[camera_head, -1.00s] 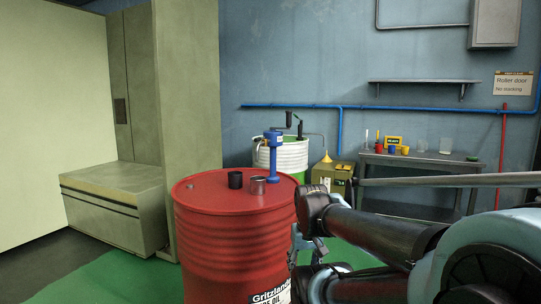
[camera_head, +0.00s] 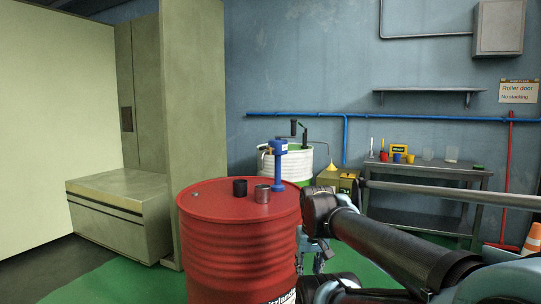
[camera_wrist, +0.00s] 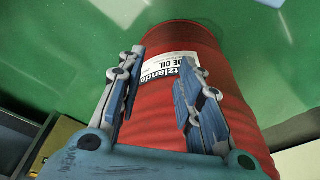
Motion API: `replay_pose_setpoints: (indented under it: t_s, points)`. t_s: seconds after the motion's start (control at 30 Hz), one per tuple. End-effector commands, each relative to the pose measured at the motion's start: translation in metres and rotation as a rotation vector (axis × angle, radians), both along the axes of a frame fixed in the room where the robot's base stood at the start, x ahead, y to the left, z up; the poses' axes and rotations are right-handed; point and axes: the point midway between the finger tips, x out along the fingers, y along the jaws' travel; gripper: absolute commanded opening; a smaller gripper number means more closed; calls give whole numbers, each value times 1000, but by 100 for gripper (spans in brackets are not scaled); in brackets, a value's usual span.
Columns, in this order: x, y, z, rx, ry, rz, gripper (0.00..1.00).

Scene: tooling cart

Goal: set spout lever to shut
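A blue pump (camera_head: 278,168) stands upright on top of a red drum (camera_head: 238,252). A short spout with a small yellowish part (camera_head: 264,148) points left from the pump's head. The spout lever is too small to make out, and I cannot tell its setting. My gripper (camera_wrist: 162,58) points down beside the drum, in front of its label, with its two fingers apart and nothing between them. In the head view my gripper (camera_head: 312,255) shows partly, at the drum's right side and below its top.
A black cup (camera_head: 240,187) and a metal cup (camera_head: 262,194) stand on the drum beside the pump. Behind are a white-and-green drum (camera_head: 296,162), a yellow can (camera_head: 336,181) and a grey workbench (camera_head: 430,171). An orange cone (camera_head: 534,240) is at right. Green floor lies left of the drum.

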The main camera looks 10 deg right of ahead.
Motion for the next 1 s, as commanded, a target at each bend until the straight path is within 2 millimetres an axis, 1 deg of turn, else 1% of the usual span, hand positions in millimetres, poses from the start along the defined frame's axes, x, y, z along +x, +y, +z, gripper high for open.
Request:
replay_pose_setpoints:
  t_s: [0.03, 0.07, 0.17, 0.2, 0.27, 0.3, 0.37, 0.4, 0.47, 0.5, 0.8, 1.0]
  points:
    - [11, 1, 18, 6, 2, -10, 33]
    - [17, 2, 29, 11, 3, -17, 33]
    - [42, 5, 72, 28, 9, -50, 33]
    - [52, 7, 90, 35, 11, -64, 33]
    - [68, 9, 117, 46, 15, -85, 33]
    - [79, 11, 135, 53, 19, -99, 33]
    - [94, 14, 160, 65, 24, -122, 33]
    - [104, 16, 177, 72, 27, -134, 33]
    - [119, 19, 202, 83, 32, -157, 33]
    - [130, 21, 218, 90, 36, -171, 33]
    - [204, 38, 331, 141, 62, -277, 33]
    - [249, 50, 396, 173, 85, -347, 33]
